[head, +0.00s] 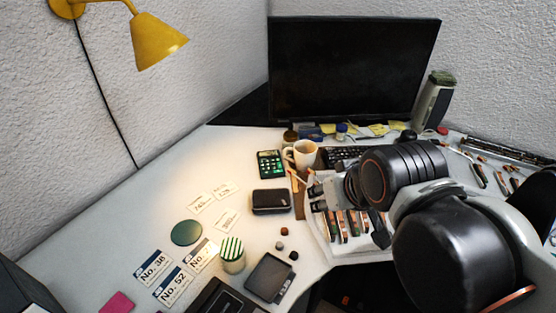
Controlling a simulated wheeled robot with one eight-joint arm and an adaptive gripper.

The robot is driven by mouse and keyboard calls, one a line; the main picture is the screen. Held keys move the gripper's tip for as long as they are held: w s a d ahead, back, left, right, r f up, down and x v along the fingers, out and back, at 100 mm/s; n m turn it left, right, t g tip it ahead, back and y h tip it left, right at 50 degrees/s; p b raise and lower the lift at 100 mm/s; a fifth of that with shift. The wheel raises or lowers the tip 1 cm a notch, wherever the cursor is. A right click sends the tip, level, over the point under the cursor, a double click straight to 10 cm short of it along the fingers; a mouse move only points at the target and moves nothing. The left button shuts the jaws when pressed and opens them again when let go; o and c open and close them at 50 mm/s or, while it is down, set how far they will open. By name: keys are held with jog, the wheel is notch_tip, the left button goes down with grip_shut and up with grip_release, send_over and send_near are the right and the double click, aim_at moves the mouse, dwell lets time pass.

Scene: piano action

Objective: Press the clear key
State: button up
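My gripper (315,196) is to the right of the calculator and nearer the front, beside a tray of tools. It is apart from the calculator. My arm covers part of the gripper, and the gap between its fingers is not clear.
A black case (271,201) lies just in front of the calculator. A monitor (350,68) stands behind. Cards and a green disc (186,232) lie at left; bare desk separates them from the calculator.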

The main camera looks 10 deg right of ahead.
grip_shut()
dwell(1.1)
